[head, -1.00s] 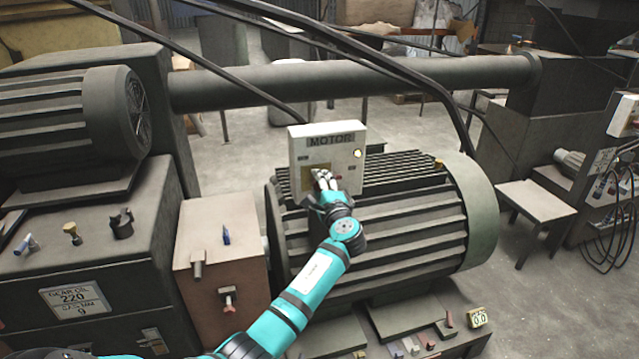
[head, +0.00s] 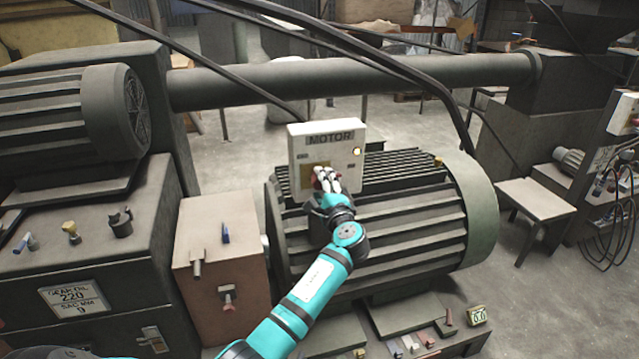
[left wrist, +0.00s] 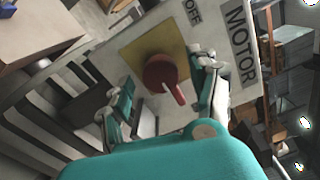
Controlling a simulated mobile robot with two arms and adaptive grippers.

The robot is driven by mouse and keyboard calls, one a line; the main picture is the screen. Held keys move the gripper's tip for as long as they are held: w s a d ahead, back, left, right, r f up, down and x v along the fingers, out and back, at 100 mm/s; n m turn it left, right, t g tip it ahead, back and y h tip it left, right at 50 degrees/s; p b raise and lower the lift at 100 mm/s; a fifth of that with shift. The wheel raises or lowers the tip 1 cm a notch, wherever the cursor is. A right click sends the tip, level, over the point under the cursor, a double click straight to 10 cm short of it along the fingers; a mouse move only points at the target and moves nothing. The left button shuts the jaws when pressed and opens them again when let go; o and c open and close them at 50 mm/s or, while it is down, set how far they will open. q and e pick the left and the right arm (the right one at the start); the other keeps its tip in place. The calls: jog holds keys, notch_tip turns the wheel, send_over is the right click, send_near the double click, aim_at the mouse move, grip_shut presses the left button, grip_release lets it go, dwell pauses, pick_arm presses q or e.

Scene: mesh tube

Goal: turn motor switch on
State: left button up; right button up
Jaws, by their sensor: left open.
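An OFF label (left wrist: 193,12) is beside the plate. My left gripper (head: 328,180) is in front of the box's lower part, mostly covering the knob in the head view. In the left wrist view its open fingers (left wrist: 165,95) stand on both sides of the knob; contact cannot be told. My right gripper is not in view.
A brown box (head: 215,250) with small handles stands left of the motor. A thick pipe (head: 350,78) runs behind the white box, and black cables (head: 290,35) hang above. A small table (head: 535,198) stands at right. Small blocks lie at the motor's base.

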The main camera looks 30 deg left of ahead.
pick_arm(q)
jog(key=v, duration=1)
jog(key=shift+s, duration=0.1)
jog(key=s+d+f+m+g+h, duration=0.1)
jog(key=d+f+h, duration=0.15)
jog(key=f, duration=0.95)
jog(key=s+d+f+m+h, duration=0.1)
jog(key=f+h, duration=0.3)
jog(key=f, duration=0.8)
jog(key=s+d+f+n+g+h, duration=0.1)
jog(key=s+d+f+g+h, duration=0.1)
jog(key=s+f, duration=0.45)
jog(key=s+d+f+g+h, duration=0.1)
jog(key=s+f, duration=0.2)
jog(key=f, duration=0.7)
jog(key=s+d+f+n+g+h, duration=0.1)
jog(key=s+f, duration=0.6)
jog(key=s, duration=0.7)
jog(key=s+d+f+n+g+h, duration=0.1)
jog(key=s+f+n, duration=0.4)
jog(key=s, duration=0.9)
jog(key=s+d+f+n+g+h, duration=0.1)
jog(key=s+f+n+g+h, duration=0.1)
jog(key=s+f, duration=0.7)
jog(key=s+n+g, duration=0.1)
jog(key=s+g, duration=0.1)
jog(key=s, duration=0.3)
jog(key=shift+d+f+g, duration=0.3)
jog(key=shift+d+f, duration=0.05)
